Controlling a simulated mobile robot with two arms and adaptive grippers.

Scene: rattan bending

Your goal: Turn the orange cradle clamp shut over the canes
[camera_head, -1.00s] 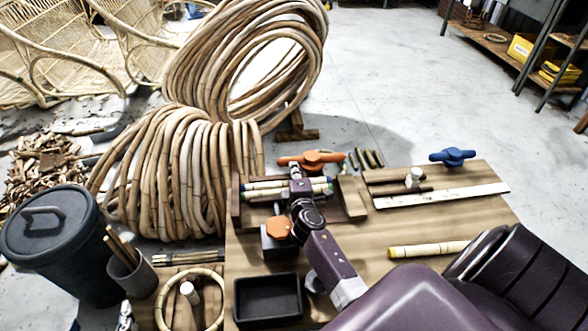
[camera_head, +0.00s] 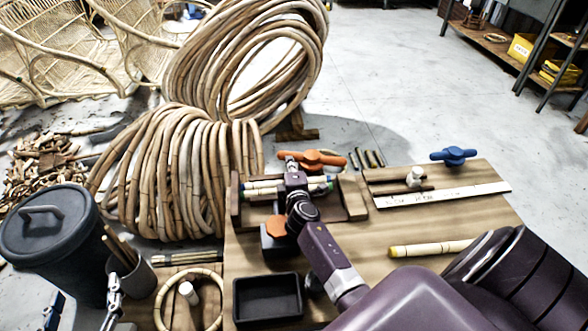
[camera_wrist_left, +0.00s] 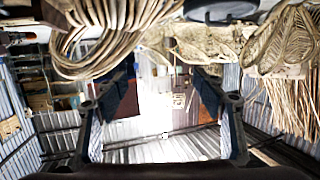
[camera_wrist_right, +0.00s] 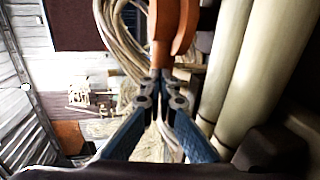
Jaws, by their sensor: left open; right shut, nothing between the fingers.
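The orange cradle clamp (camera_head: 318,159) stands at the back of the wooden cradle (camera_head: 355,204), its handle lying roughly crosswise in the head view. Pale canes (camera_head: 262,193) lie in the cradle, partly hidden behind my right arm. My right gripper (camera_head: 291,163) is shut and empty, at the left end of the handle. In the right wrist view its closed fingertips (camera_wrist_right: 161,76) are right at the orange clamp (camera_wrist_right: 168,28); contact is unclear. The canes (camera_wrist_right: 228,65) run along the right there. My left gripper (camera_head: 114,282) is open and empty, low beside the grey cup; its fingers (camera_wrist_left: 165,88) are apart.
A blue clamp (camera_head: 453,156) stands at the bench's back right, behind a white ruler (camera_head: 440,195). A black tray (camera_head: 267,297) sits in front. A cane cup (camera_head: 135,278), a rattan ring (camera_head: 215,305) and a lidded bin (camera_head: 50,240) are at left. Cane coils (camera_head: 170,170) stand behind.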

